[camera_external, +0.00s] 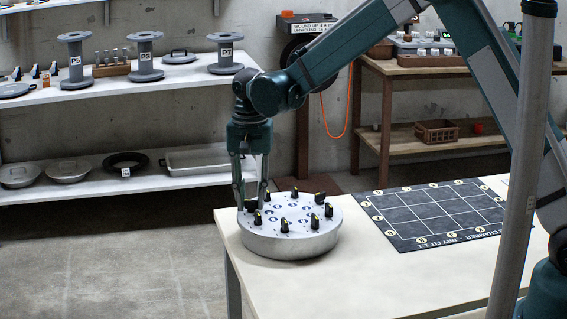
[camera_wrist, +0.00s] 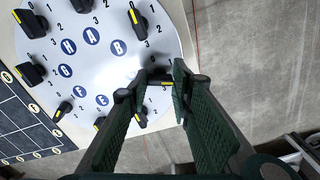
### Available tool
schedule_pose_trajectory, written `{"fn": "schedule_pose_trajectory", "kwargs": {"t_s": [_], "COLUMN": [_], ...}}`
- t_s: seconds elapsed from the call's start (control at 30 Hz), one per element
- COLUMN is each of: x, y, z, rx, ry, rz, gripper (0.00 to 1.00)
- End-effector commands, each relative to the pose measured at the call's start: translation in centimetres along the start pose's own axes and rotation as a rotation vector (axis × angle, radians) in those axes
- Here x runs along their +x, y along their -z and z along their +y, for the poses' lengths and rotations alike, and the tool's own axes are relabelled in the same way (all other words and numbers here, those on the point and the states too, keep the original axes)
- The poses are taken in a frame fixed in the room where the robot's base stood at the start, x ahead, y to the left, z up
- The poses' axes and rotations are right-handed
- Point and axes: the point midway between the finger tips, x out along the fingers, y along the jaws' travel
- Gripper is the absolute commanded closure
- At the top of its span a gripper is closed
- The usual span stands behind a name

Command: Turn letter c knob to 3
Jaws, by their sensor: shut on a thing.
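The round grey dial plate (camera_external: 290,238) rests on the pale table, with black knobs around its rim and blue letter discs inside. In the wrist view, discs A (camera_wrist: 91,36), B (camera_wrist: 118,47), E (camera_wrist: 102,100), F (camera_wrist: 78,92), G (camera_wrist: 65,70) and H (camera_wrist: 68,47) are readable. My gripper (camera_external: 251,202) reaches down at the plate's far left edge. In the wrist view its fingers (camera_wrist: 153,82) are closed on a black knob (camera_wrist: 166,83) with a yellow mark, clockwise past the B knob (camera_wrist: 139,24), at the C position. The C disc and this knob's setting are not clearly readable.
Neighbouring knobs stand close, including one (camera_wrist: 141,119) beside my left finger. A dark gridded mat (camera_external: 440,213) lies right of the plate on the table (camera_external: 400,275). Shelves with spools (camera_external: 145,58) and lids stand behind. The table's left edge is near the plate.

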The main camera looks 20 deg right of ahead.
Motion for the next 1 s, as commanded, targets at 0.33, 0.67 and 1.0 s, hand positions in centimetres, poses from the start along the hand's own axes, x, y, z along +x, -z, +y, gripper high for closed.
{"fn": "schedule_pose_trajectory", "kwargs": {"t_s": [0.33, 0.67, 1.0], "x": [0.0, 0.0, -0.01], "y": [0.06, 0.06, 0.05], "z": [-0.04, -0.03, -0.02], "rx": [0.328, 0.642, 0.945], "ry": [0.001, 0.001, 0.001], "rz": [0.001, 0.001, 0.0], "gripper": [0.9, 0.9, 0.9]}}
